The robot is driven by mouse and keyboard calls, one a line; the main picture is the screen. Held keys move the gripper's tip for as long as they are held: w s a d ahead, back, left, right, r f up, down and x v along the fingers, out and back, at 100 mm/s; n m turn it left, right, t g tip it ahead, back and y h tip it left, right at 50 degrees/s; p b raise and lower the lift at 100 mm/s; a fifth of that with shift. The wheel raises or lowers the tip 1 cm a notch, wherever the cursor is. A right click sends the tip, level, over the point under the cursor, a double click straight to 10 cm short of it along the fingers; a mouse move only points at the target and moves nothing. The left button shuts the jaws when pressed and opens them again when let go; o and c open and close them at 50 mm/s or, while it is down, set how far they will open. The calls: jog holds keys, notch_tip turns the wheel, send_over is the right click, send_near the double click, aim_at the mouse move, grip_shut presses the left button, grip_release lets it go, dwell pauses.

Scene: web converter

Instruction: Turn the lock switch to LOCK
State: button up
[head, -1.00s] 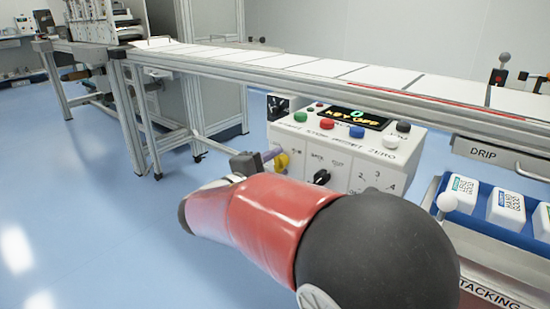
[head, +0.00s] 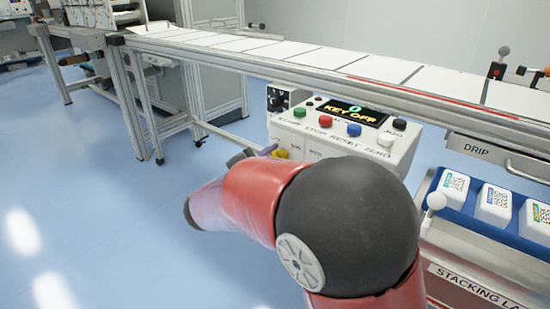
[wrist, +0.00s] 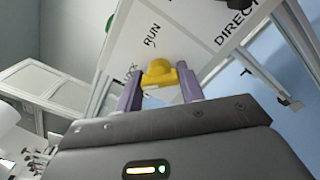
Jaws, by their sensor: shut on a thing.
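The yellow lock switch (wrist: 160,73) sits on the white panel face between my purple fingers in the wrist view. It also shows, small and partly covered, in the head view (head: 281,154). My gripper (wrist: 161,88) is shut on the switch, one finger on each side of it. In the head view my gripper (head: 264,151) is at the left of the control box, partly hidden by my arm. The label RUN (wrist: 152,36) is above the switch, and a partly hidden label ending in "CK" is at its left. I cannot tell which label the switch points to.
The control box (head: 400,153) has colored buttons and a display (head: 352,111) reading KEY OFF. A conveyor rail (head: 300,72) runs above it. A blue tray (head: 462,212) of white packs stands at the right. Open blue floor lies to the left.

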dwell(0.3)
jog(key=o, duration=1)
jog(key=v, duration=0.7)
jog(key=shift+s+a+b, duration=0.25)
jog(key=shift+s+b, duration=0.05)
jog(key=shift+s, duration=0.05)
